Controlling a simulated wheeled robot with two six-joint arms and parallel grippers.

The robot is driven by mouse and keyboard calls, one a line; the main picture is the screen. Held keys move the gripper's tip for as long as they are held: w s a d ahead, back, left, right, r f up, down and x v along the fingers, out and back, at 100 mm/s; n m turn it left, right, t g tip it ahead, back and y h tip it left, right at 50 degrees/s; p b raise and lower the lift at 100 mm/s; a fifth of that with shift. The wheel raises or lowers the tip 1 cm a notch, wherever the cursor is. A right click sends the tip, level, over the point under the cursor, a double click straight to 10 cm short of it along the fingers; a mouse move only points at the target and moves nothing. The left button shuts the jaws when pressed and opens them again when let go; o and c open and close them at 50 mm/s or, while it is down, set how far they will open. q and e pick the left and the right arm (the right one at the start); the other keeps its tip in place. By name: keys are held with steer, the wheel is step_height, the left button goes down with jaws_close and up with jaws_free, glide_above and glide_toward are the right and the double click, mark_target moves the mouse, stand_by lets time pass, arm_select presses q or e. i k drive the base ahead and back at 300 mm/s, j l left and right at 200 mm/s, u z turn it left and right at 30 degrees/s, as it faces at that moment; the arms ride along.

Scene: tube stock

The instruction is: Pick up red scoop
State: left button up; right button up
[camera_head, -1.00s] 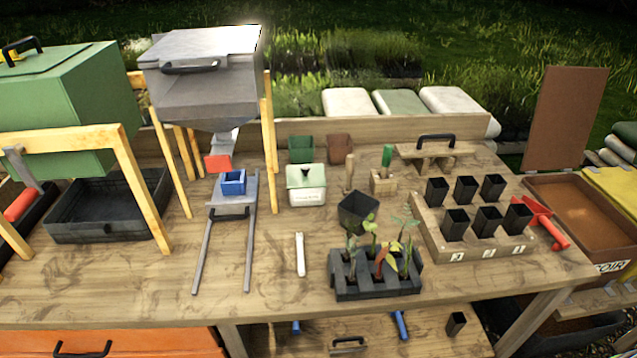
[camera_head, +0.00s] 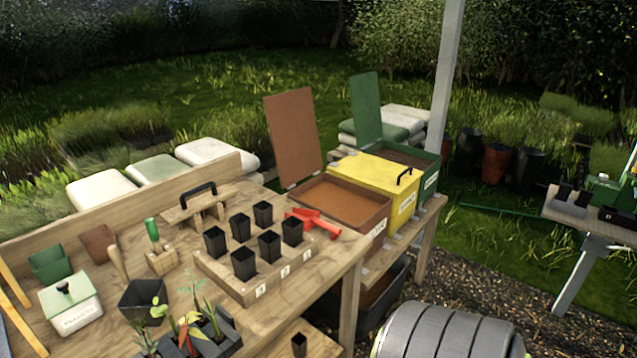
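The red scoop (camera_head: 316,223) lies on the right end of the wooden potting table (camera_head: 330,262), just right of a wooden block holding several black pots. Its handle points toward the right front corner of the table. It appears to lie free, with nothing on top of it. Neither of my grippers shows in the head view.
The wooden pot block (camera_head: 262,285) stands left of the scoop. An open brown bin (camera_head: 345,205), a closed yellow bin (camera_head: 372,186) and an open green bin (camera_head: 425,164) stand beyond the table. A grey ribbed cylinder (camera_head: 450,332) is at the front right.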

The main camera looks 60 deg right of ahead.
mark_target(311, 218)
steer(key=z, duration=1.8)
